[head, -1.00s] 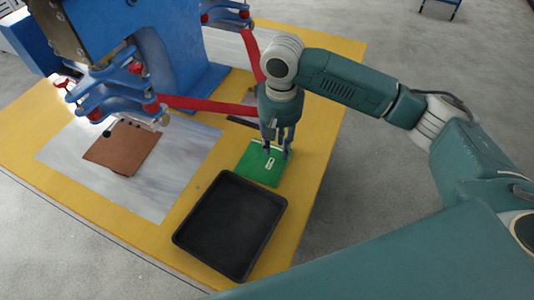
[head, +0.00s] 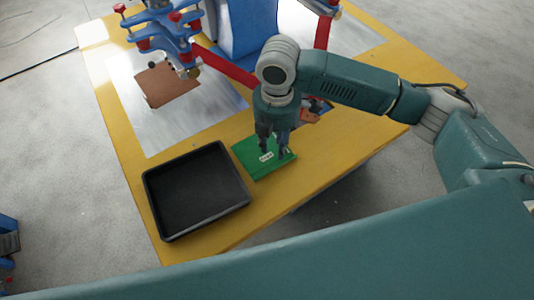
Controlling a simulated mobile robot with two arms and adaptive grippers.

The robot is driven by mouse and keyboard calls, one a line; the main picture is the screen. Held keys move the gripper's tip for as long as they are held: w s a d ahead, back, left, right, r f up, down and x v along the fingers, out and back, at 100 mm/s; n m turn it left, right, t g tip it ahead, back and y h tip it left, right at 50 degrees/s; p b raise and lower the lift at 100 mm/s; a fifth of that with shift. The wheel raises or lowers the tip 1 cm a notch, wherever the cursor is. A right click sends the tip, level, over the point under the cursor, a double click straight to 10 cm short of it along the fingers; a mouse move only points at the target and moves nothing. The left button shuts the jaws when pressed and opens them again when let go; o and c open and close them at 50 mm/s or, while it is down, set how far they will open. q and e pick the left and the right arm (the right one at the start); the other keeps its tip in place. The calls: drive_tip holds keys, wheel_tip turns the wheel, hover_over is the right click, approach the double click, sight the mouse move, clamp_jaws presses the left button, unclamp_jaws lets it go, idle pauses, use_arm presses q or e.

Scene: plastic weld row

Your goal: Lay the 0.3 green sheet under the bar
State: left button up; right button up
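The green sheet (head: 251,165), with a small white label, lies flat on the yellow table. My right gripper (head: 274,152) points down over it, its two fingertips apart. It looks open, and I cannot tell whether the tips touch the sheet. Part of the sheet is hidden behind the fingers. The blue machine (head: 250,28) stands at the back of the table, with a red bar (head: 226,64) slanting from its clamp head toward my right gripper. My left gripper is not in view.
A black empty tray (head: 212,221) sits left of the green sheet, near the table's front edge. A brown sheet (head: 168,86) lies on a pale metal plate (head: 150,133). An orange-brown piece (head: 310,116) lies behind my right gripper. The yellow table (head: 345,142) is clear to the right.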

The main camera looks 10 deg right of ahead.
sight(276, 169)
wheel_tip(276, 169, down, 3)
drive_tip(key=shift+a+r, duration=0.1)
drive_tip(key=shift+a, duration=0.05)
drive_tip(key=shift+f, duration=0.35)
drive_tip(key=shift+d+f, duration=0.2)
drive_tip(key=f, duration=0.3)
drive_tip(key=f+p, duration=0.1)
drive_tip(key=f, duration=0.1)
drive_tip(key=shift+s+d, duration=0.15)
drive_tip(key=shift+s, duration=0.2)
drive_tip(key=c, duration=0.6)
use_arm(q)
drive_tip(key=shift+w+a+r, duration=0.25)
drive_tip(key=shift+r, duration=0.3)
use_arm(e)
clamp_jaws()
